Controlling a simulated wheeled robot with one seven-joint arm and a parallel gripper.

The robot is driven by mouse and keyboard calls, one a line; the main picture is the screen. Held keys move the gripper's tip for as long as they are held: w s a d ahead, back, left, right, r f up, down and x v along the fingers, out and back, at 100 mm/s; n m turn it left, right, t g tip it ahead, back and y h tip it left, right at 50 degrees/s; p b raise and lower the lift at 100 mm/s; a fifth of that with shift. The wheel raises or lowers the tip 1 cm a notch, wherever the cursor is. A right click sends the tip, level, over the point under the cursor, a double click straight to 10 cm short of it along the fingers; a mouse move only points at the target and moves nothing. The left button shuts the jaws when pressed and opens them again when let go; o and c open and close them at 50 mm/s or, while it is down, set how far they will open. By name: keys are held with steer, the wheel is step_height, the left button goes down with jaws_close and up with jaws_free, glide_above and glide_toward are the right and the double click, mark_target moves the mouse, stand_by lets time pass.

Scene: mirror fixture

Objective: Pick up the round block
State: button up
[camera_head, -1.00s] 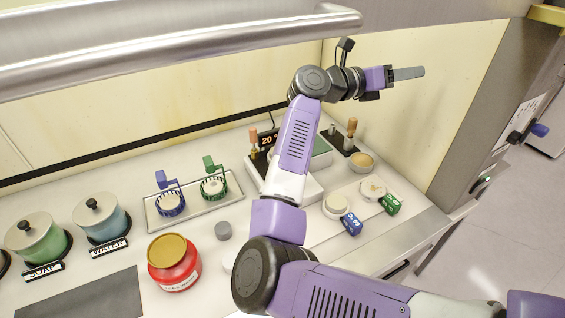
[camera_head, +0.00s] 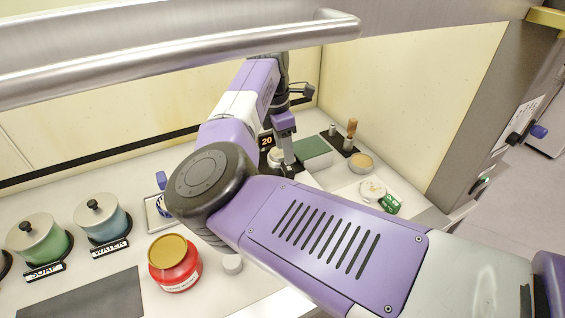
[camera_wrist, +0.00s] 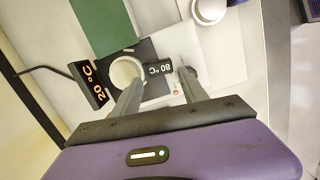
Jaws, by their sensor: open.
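A pale round block (camera_wrist: 126,71) sits on the dark plate of a device (camera_wrist: 155,52) with a lit "20 °C" display; in the head view the block (camera_head: 275,157) is partly hidden by my arm. My gripper (camera_wrist: 160,80) is open and empty, pointing down over the device. In the wrist view its left finger overlaps the block's lower edge, and its right finger lies beside the "80 °C" label. I cannot tell whether it touches anything. In the head view the gripper (camera_head: 289,168) is at the device's front.
A red jar (camera_head: 175,265), a soap pot (camera_head: 38,238) and a water pot (camera_head: 102,218) stand at left. A small pale disc (camera_head: 232,264) lies beside the jar. A green labelled block (camera_head: 389,203) and a dish (camera_head: 372,189) are at right. A steel bar (camera_head: 180,58) crosses above.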

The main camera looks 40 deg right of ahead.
mark_target(283, 161)
steer(key=shift+s+d+f+p, duration=0.15)
steer(key=shift+f+p, duration=0.25)
steer(key=shift+f, duration=0.6)
steer(key=shift+w+d+f+p, duration=0.15)
steer(key=shift+f+p, duration=0.2)
steer(key=shift+f, duration=0.7)
steer(key=shift+s+d+f+p, duration=0.15)
steer(key=shift+f+p, duration=0.25)
steer(key=shift+f, duration=0.6)
steer(key=shift+r, duration=0.1)
jaws_close()
